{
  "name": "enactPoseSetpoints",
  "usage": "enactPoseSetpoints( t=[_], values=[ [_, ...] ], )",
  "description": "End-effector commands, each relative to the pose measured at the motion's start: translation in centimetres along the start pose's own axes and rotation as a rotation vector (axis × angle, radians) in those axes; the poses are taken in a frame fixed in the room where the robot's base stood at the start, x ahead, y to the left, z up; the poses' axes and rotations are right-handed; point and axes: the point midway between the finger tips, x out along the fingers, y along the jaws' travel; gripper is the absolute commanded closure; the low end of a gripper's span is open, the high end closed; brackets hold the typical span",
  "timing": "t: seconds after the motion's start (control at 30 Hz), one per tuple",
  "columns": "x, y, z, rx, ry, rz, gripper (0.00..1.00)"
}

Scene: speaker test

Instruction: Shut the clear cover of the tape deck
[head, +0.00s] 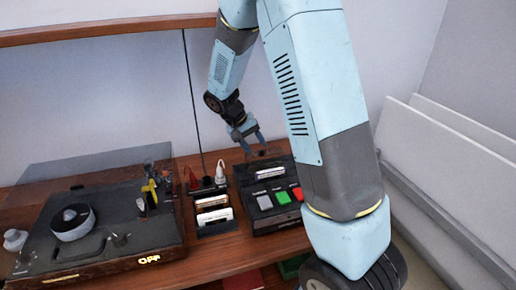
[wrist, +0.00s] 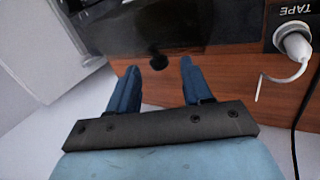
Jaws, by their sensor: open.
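The tape deck (head: 264,220) is a black box on the wooden shelf, with grey, green and red buttons along its front and a pale cassette inside. Its clear cover, a smoky see-through panel (wrist: 150,30) with a small dark knob (wrist: 159,62), appears raised at the back of the deck; its exact angle is hard to tell. My gripper (head: 250,141) is open and empty above the back of the deck. In the wrist view my gripper (wrist: 160,82) has its two blue fingers either side of the knob, apart from it as far as I can tell.
A turntable (head: 90,230) with a see-through lid and a yellow part stands on the left. A rack of cassettes (head: 213,212) sits between it and the deck. A white plug (wrist: 295,42) sits in a socket marked TAPE. An upper shelf edge (head: 110,29) runs above.

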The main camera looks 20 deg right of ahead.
Motion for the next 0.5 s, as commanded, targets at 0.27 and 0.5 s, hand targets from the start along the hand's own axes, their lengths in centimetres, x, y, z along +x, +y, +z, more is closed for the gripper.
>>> enactPoseSetpoints(
  t=[0.27, 0.5],
  values=[
    [1.7, 0.1, 0.0, 0.002, 0.000, 0.000, 0.51],
    [1.8, 0.1, 0.0, 0.002, 0.000, 0.000, 0.51]
  ],
)
